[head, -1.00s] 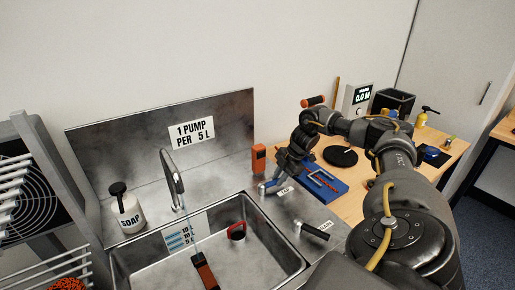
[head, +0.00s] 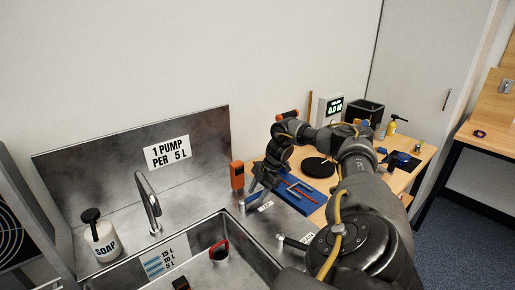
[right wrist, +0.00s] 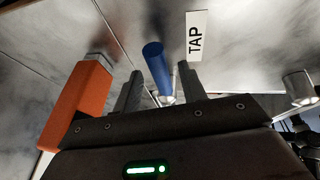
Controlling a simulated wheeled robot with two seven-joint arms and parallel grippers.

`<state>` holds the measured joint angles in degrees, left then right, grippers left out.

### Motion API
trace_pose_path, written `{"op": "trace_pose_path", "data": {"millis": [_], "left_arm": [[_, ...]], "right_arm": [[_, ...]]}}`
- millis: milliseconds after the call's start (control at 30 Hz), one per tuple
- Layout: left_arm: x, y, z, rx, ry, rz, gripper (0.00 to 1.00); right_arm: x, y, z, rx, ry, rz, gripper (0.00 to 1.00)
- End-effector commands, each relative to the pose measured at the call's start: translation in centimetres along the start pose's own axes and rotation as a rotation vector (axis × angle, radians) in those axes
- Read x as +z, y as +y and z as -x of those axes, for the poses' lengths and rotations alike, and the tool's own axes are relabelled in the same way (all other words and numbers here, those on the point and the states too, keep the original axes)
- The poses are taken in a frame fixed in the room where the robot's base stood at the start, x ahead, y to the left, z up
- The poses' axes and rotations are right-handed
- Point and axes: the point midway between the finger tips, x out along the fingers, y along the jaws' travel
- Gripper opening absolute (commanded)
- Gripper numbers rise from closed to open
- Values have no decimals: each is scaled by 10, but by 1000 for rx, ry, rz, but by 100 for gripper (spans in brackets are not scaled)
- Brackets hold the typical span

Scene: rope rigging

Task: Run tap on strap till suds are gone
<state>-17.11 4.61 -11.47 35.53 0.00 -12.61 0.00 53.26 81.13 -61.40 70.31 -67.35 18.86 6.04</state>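My right gripper (head: 258,190) is low over the counter right of the sink. In the right wrist view its two fingers (right wrist: 159,88) stand apart, with the blue tap handle (right wrist: 157,66) between them; I cannot tell whether they touch it. A "TAP" label (right wrist: 196,36) lies beside it. The curved metal tap (head: 150,200) rises behind the sink (head: 262,262); I see no clear water stream now. A dark object (head: 180,283) in the sink is cut off at the bottom edge; I cannot tell if it is the strap. No suds are discernible. My left gripper is not in view.
A soap bottle (head: 102,236) stands left of the tap. An orange block (head: 237,175) stands close to my right gripper. A red-and-black object (head: 218,249) is in the sink. A blue tray (head: 303,192) lies beyond the gripper.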

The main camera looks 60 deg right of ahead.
Motion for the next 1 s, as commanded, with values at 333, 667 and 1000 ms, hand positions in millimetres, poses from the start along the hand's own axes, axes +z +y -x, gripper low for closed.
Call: {"op": "trace_pose_path", "data": {"millis": [333, 667, 1000], "left_arm": [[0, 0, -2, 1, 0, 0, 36], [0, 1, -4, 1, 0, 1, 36], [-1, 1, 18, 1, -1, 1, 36]], "right_arm": [[0, 1, 10, 2, 0, -1, 41], [0, 2, 75, 4, 0, -1, 41], [-1, 0, 108, 0, 1, -1, 41]]}}
